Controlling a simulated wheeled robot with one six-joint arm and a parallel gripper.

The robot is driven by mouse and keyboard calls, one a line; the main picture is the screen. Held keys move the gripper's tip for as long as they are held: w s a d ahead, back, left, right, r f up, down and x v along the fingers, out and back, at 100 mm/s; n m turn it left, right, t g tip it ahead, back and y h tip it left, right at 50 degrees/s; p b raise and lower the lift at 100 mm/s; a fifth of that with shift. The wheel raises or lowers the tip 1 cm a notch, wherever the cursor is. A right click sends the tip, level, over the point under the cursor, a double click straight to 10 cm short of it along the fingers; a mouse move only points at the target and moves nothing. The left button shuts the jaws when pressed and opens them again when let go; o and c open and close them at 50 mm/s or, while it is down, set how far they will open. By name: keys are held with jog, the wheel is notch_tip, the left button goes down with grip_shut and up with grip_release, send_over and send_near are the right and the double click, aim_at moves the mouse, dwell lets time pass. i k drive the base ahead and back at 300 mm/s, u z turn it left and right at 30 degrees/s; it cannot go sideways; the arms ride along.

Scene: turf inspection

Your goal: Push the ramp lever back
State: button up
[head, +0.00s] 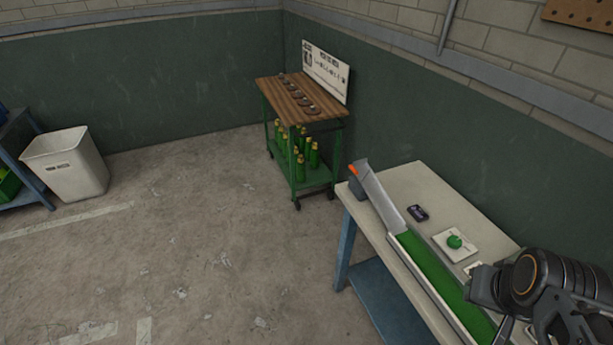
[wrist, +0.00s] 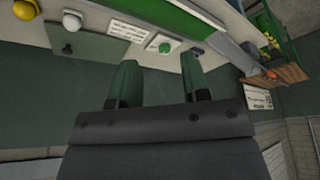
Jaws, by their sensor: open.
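The grey ramp (head: 380,198) stands at the far end of the green turf strip (head: 430,268) on the bench. A small orange part (head: 353,170), which looks like the ramp lever, is at its raised top end. A small orange spot (wrist: 270,73) shows near the cart top in the wrist view; I cannot be sure it is the same part. My gripper (wrist: 158,76) is open, with nothing between its two green fingers. My arm is at the lower right in the head view, well apart from the lever. The fingertips are not clear there.
A green ball (head: 454,241) on a white plate and a dark device (head: 417,213) lie beside the strip. White (wrist: 72,20) and yellow (wrist: 24,9) balls show in the wrist view. A wood-topped cart (head: 290,92) stands behind. The floor at left is clear up to a bin (head: 68,163).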

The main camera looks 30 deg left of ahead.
aim_at(354, 170)
jog(key=u, duration=0.85)
jog(key=k, duration=0.65)
jog(key=u, duration=0.65)
jog(key=i, duration=0.6)
jog(key=u, duration=0.8)
jog(key=i, duration=0.7)
jog(key=z, duration=0.1)
